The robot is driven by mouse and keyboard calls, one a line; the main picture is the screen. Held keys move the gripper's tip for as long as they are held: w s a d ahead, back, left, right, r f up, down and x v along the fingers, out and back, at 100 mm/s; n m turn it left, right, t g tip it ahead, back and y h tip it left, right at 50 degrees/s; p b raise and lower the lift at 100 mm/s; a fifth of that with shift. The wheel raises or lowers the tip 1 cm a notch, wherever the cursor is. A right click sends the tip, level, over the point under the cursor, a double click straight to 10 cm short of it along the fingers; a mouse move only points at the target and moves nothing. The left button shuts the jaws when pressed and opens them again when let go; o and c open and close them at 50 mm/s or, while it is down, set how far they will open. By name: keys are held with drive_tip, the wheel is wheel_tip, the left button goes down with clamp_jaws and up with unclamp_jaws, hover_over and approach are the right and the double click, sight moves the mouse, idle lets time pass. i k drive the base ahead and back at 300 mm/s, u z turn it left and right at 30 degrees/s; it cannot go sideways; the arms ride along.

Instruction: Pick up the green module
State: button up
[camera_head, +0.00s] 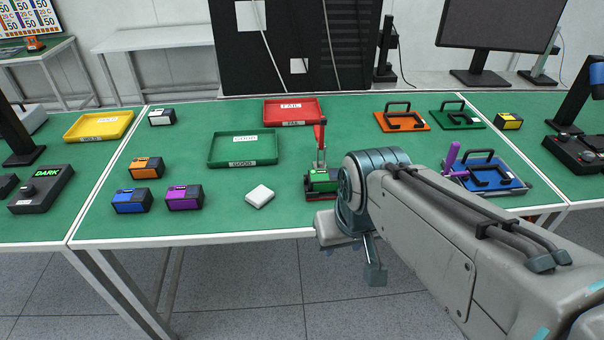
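A small green block, which looks like the green module (322,181), sits near the front edge of the green-topped table (225,212), under an upright red-handled clamp (320,145). My arm partly covers its right side, and I cannot tell whether the clamp presses on it. My gripper (375,272) hangs low in front of the table's front edge, to the right of and nearer than the green block, apart from it. Its fingers are mostly hidden, so whether it is open or shut does not show.
Orange (146,168), blue (132,201) and purple (184,198) modules stand at left. A white block (260,196) lies left of the clamp. Green (242,149) and red (293,110) trays stand behind. A blue handled fixture (490,178) is at right.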

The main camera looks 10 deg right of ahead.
sight(323, 180)
drive_tip(key=u, duration=0.75)
drive_tip(key=i, duration=0.9)
drive_tip(key=z, duration=1.55)
